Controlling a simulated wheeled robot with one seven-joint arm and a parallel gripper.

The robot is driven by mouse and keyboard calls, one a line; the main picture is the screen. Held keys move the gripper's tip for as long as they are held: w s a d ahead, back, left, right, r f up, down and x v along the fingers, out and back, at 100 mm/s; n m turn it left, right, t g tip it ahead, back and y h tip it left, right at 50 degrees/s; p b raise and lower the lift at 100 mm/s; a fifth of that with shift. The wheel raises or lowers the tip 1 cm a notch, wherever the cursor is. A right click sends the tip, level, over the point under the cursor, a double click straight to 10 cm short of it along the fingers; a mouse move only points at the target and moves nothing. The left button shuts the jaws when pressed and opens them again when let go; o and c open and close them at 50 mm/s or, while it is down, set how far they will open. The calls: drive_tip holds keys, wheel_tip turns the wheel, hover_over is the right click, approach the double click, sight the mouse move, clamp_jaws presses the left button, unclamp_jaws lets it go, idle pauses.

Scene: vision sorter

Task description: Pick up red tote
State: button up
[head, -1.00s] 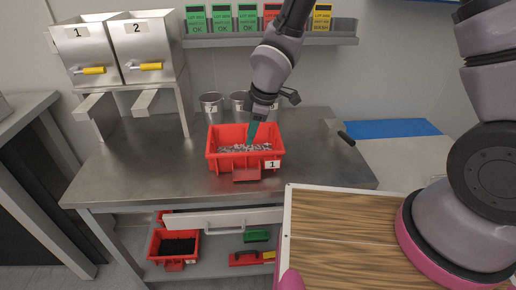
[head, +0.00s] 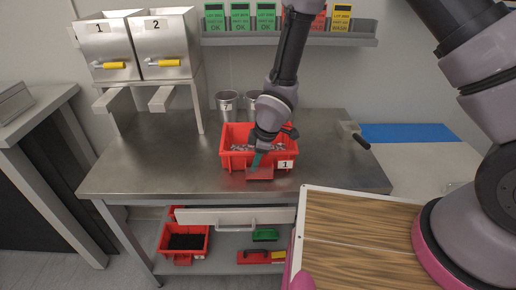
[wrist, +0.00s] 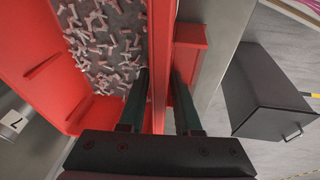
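The red tote (head: 232,161) with label 1 sits on the steel bench, filled with small pale pieces (wrist: 100,40). My gripper (head: 256,160) is at the tote's front side, pointing down. In the wrist view, my gripper (wrist: 160,105) has its two dark green fingers on either side of the tote's front wall (wrist: 159,50), one inside and one outside by the front lip (wrist: 189,45). Gaps show between the fingers and the wall, so the gripper looks open. The fingertips' depth is hard to tell.
Steel cups (head: 228,103) stand behind the tote. Two steel bins (head: 166,45) are at the left, a scoop (head: 350,131) at the right. Another red tote (head: 163,238) with dark contents sits on the lower shelf, below a drawer (head: 220,217). The bench left of the tote is clear.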

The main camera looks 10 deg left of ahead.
clamp_jaws()
idle(1.4)
